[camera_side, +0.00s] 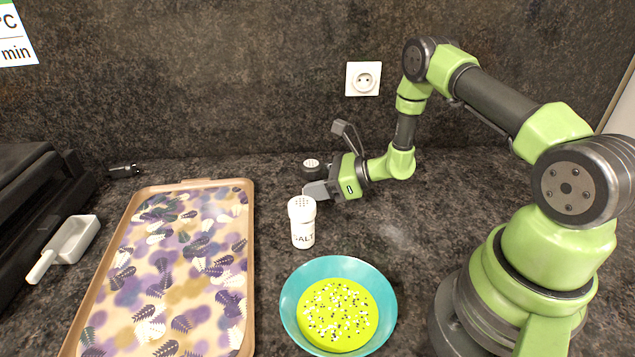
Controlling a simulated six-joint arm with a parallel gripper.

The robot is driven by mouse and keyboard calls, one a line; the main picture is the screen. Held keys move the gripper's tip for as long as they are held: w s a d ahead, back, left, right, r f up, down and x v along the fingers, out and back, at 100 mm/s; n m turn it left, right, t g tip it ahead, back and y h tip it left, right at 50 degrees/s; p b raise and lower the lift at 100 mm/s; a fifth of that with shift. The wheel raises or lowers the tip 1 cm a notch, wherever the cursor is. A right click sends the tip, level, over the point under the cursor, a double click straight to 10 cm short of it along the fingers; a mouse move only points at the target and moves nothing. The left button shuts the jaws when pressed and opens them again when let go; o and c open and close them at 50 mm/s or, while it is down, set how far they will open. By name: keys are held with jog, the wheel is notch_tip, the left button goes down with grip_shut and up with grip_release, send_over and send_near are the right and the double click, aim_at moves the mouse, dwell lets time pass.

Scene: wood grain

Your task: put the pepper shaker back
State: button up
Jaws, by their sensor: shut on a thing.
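The pepper shaker (311,165) is dark with a pale, holed top. It is upright behind the salt shaker, and its lower part is hidden by my gripper's finger and the salt shaker. My gripper (316,181) reaches in from the right, low over the counter, and is shut on the pepper shaker. I cannot tell whether the pepper shaker's base touches the counter. The white salt shaker (302,222) stands upright in front of it, with its lettering partly visible.
A teal bowl (381,290) with speckled yellow-green contents stands in front. A patterned tray (247,200) lies at left, with a white scoop (72,240) beyond it. A dark appliance (35,190) is at far left. The counter between bowl and wall is mostly clear.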

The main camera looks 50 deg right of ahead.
jog(key=shift+f, duration=0.15)
jog(key=o, duration=1)
jog(key=shift+c, duration=0.2)
